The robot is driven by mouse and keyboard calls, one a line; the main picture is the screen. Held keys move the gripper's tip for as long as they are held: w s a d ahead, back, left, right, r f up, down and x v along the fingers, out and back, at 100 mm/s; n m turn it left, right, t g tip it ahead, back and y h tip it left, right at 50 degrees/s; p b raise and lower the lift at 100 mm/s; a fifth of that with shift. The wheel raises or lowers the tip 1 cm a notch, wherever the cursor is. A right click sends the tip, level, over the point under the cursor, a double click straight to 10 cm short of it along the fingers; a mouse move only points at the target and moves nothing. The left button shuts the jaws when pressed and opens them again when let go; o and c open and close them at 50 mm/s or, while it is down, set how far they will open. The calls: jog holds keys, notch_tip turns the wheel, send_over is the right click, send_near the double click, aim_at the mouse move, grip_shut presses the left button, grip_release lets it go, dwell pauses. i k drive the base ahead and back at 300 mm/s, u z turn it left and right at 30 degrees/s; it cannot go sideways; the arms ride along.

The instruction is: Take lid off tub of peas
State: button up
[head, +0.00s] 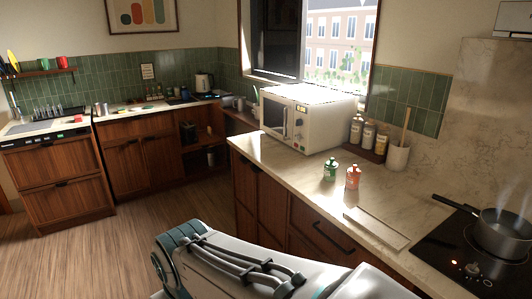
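A small green tub (330,170) stands upright on the right-hand counter, in front of the microwave. A similar orange-red tub (352,177) stands just to its right, close beside it. Both have a pale band round the middle and appear capped. The labels are too small to read, so I cannot tell which one holds peas. My arm crosses the bottom of the head view, well in front of the tubs. My gripper is out of view.
The counter (290,171) is clear left of the tubs. A flat pale board (376,229) lies nearer. A steaming pan (502,232) sits on the black hob (450,250) at right. The microwave (305,116), several jars (368,136) and a utensil crock (397,157) stand behind.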

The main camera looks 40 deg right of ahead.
aim_at(331, 163)
jog(key=z, duration=0.2)
jog(key=i, duration=1.5)
jog(key=z, duration=1.4)
jog(key=i, duration=0.8)
jog(key=z, duration=1)
jog(key=i, duration=0.25)
jog(key=z, duration=0.2)
